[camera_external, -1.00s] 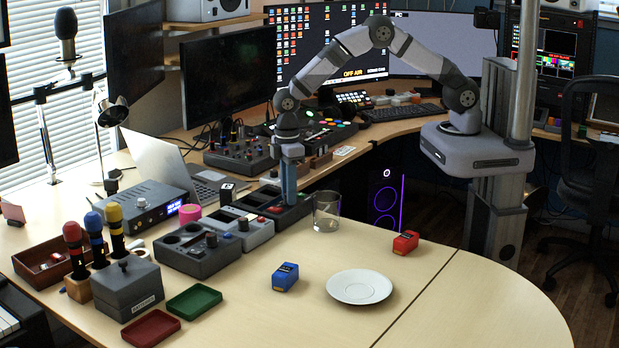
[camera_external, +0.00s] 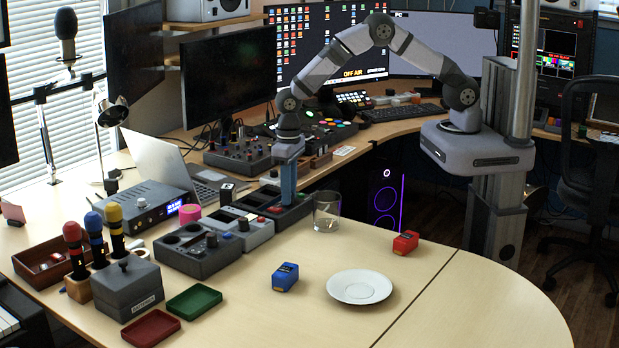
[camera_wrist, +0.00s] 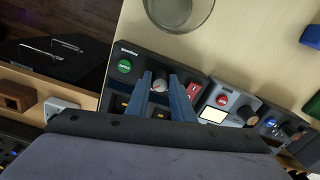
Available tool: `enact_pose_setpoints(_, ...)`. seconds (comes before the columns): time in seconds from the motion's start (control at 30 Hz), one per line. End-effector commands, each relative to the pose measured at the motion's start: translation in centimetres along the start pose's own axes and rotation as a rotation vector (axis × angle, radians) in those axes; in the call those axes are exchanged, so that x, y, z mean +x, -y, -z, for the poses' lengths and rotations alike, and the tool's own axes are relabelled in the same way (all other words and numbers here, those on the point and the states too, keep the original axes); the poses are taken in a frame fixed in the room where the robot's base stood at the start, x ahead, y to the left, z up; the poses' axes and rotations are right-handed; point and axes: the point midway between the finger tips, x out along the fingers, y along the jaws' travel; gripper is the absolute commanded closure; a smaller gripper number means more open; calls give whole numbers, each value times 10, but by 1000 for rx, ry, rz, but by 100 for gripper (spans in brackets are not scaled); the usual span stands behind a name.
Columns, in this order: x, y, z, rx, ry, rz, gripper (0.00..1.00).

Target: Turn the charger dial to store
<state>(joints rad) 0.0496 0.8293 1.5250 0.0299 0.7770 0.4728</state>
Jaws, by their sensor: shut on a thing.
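The charger is a dark box (camera_wrist: 130,50) on the desk, with a green round button, a red switch and a small dial (camera_wrist: 160,84) that shows a pale top with a red mark. My gripper (camera_wrist: 162,82) points down over this box and its two blue fingers are shut on the dial. In the external view my gripper (camera_external: 288,190) reaches down onto the same box (camera_external: 296,212) at the right end of a row of devices. The fingers hide the dial there. I cannot read which setting the dial points to.
A clear glass (camera_external: 327,212) stands just right of the charger. A grey device (camera_wrist: 228,104) sits close beside it. A blue block (camera_external: 285,278), a red block (camera_external: 405,243) and a white saucer (camera_external: 360,287) lie on the open desk in front.

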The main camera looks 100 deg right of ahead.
Motion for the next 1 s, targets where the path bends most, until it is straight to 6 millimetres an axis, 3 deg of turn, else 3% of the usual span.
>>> enact_pose_setpoints(0.57,-1,1,1,34,-4,2,100)
enact_pose_setpoints(0.6,-1,1,1,33,-4,2,69)
enact_pose_setpoints(0.63,-1,1,1,33,-4,2,62)
enact_pose_setpoints(1.0,-2,0,1,33,-3,1,60)
